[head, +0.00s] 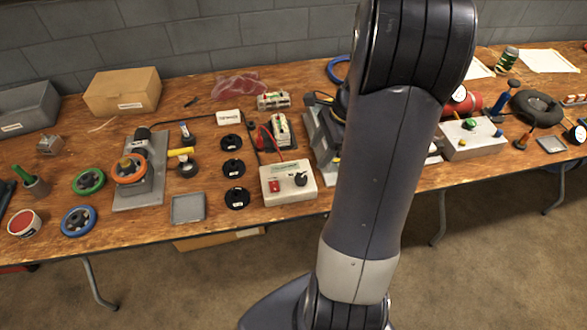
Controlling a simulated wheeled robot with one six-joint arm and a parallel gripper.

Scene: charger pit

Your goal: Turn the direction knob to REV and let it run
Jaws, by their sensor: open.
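A white control box (273,195) stands near the front edge of the bench, left of my arm. It has a red switch or button (274,186) on its left and a black knob (300,179) on its right. The box's lettering and the knob's pointer are too small to read, so I cannot tell the knob's setting or whether it is the direction knob. A red lead runs near the box's back. My arm crosses the middle of the view and hides part of the bench. My gripper is not in view.
A grey machine (322,143) stands close right of the box, partly behind my arm. Black discs (235,198) and a grey tray (188,208) lie to the left. Another white box (471,148) with coloured buttons stands at right. Bare wood lies at front left.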

